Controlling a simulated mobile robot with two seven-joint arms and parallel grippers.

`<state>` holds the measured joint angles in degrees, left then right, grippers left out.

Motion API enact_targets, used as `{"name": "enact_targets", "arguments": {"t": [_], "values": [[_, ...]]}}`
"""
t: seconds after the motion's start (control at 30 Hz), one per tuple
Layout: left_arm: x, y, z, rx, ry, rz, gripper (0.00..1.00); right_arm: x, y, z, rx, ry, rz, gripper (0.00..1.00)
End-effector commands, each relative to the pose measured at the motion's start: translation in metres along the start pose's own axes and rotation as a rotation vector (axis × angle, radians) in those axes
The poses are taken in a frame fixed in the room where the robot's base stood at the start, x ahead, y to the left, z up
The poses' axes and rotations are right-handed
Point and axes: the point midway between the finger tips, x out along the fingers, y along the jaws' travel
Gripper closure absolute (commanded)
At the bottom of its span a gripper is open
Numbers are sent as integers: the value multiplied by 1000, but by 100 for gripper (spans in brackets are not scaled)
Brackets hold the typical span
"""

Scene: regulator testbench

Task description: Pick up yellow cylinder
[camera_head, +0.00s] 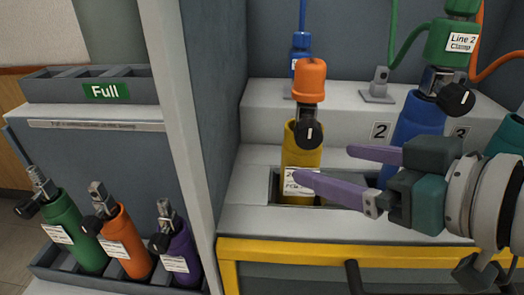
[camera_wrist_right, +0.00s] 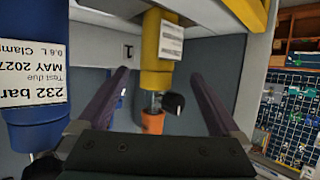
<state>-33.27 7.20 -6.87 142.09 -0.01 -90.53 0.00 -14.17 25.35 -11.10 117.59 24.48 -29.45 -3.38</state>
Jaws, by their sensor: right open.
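The yellow cylinder (camera_head: 303,156) stands upright in a slot of the testbench in the head view. It has a white label, a metal valve with a black knob (camera_head: 308,133) and an orange cap (camera_head: 310,78) on top. My right gripper (camera_head: 322,165) is open, with purple fingers reaching in from the right. One finger crosses in front of the cylinder's label; the other tip is to its right. In the right wrist view, upside down, the yellow cylinder (camera_wrist_right: 158,60) shows between the open fingers (camera_wrist_right: 158,80). Contact cannot be told. My left gripper is not in view.
A blue cylinder (camera_head: 414,118) stands right of the yellow one, close behind my right gripper. A grey post (camera_head: 178,120) is to the left. Green (camera_head: 75,232), orange (camera_head: 125,243) and purple (camera_head: 182,252) cylinders stand in a lower-left rack. A yellow rail (camera_head: 290,249) edges the bench.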

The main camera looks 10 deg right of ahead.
Motion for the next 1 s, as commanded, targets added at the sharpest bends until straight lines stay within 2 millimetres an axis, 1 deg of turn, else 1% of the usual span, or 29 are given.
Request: {"name": "enact_targets", "arguments": {"t": [0.03, 0.17, 0.23, 0.4, 0.5, 0.6, 0.77, 0.87, 1.0], "values": [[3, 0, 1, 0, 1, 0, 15, 7, 0, 1, 0, 2, 0, 0], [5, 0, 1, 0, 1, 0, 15, 15, 0, 1, -1, 0, -1, 0], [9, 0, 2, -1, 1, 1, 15, 23, 1, 3, -1, 0, 0, 0], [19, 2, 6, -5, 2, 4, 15, 51, 4, 7, 0, 0, 0, 0], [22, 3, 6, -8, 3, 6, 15, 61, 4, 6, -1, 0, 0, 0], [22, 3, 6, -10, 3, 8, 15, 65, 4, 5, -2, -2, 0, 0], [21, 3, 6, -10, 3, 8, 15, 64, 4, 5, -2, -2, -1, 0], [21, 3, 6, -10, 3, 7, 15, 64, 4, 5, -2, -2, 0, 9], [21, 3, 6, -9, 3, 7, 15, 64, 4, 5, -2, -2, 0, 25]]}}
